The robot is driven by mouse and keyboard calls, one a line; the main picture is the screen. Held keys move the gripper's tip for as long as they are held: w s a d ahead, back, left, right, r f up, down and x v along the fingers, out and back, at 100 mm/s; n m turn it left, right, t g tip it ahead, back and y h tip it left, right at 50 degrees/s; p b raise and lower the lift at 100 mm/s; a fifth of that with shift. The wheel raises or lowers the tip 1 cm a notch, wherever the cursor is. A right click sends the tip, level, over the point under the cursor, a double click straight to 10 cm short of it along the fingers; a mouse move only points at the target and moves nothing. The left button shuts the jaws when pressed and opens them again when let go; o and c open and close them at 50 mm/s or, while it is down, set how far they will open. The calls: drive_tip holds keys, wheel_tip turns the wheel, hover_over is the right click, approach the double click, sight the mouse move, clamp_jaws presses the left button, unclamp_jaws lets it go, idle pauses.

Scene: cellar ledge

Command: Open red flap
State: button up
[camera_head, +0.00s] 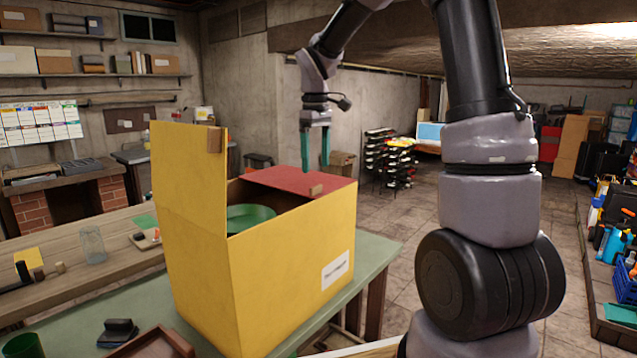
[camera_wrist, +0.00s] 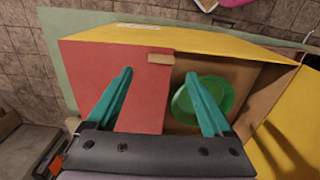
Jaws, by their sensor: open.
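A yellow box (camera_head: 295,270) stands on the green-topped table. Its red flap (camera_head: 300,180) lies flat over the right rear part of the opening, with a small wooden tab (camera_head: 315,190) at its free edge. The flap (camera_wrist: 85,75) and tab (camera_wrist: 160,58) also show in the wrist view. A yellow flap (camera_head: 185,175) stands upright at the left, with its own wooden tab (camera_head: 215,140). A green round dish (camera_head: 245,217) shows inside the box through the uncovered part. My gripper (camera_head: 315,165) is open and empty above the red flap, its fingers (camera_wrist: 158,76) pointing toward the tab side.
The green table (camera_head: 375,255) has a dark object (camera_head: 118,332) and a brown tray (camera_head: 150,345) in front of the box. A wooden bench with a glass jar (camera_head: 93,246) lies at the left. The floor right of the table is open.

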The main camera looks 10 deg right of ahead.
wheel_tip(320, 180, down, 6)
drive_tip(key=shift+f, duration=0.2)
drive_tip(key=shift+c, duration=0.3)
clamp_jaws()
